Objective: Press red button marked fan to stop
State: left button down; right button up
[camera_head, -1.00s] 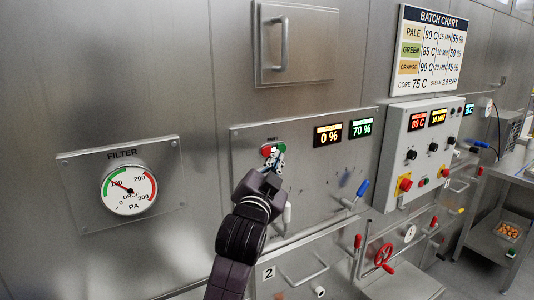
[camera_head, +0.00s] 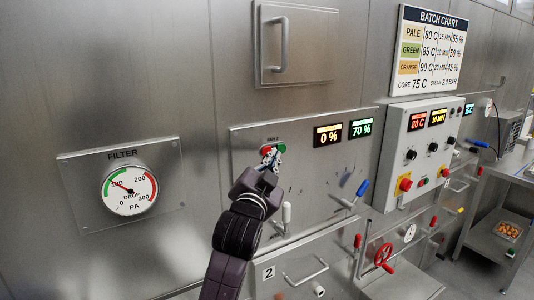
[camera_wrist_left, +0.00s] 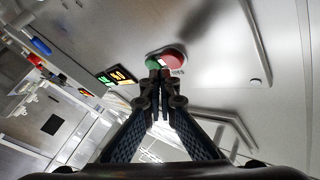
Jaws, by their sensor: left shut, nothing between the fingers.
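The red button (camera_wrist_left: 174,56) and the green button (camera_wrist_left: 152,64) sit side by side on the steel wall panel. In the wrist view the red one is on the right, largely clear of the fingers. In the head view the fingertips partly cover the pair, with the green button (camera_head: 282,148) showing at the right. My left gripper (camera_head: 270,154) is shut and empty, its fingertips right at the buttons. The fingertips also show in the wrist view (camera_wrist_left: 160,76), just below the seam between the buttons. I cannot tell whether they touch. My right gripper is not in view.
Displays reading 0 % (camera_head: 328,135) and 70 % (camera_head: 361,128) are right of the buttons. A white-handled lever (camera_head: 286,212) and a blue-handled lever (camera_head: 362,188) stick out below. A control box (camera_head: 418,150) stands out from the wall further right.

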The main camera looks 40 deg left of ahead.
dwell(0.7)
pick_arm(q)
jog(key=shift+w+a+r, duration=0.1)
jog(key=shift+a, duration=0.3)
jog(key=shift+w+a+p, duration=0.2)
jog(key=shift+a+p, duration=0.2)
jog(key=shift+p, duration=0.05)
dwell(0.5)
jog(key=shift+d, duration=0.1)
jog(key=shift+s+d, duration=0.3)
jog(key=shift+d, duration=0.4)
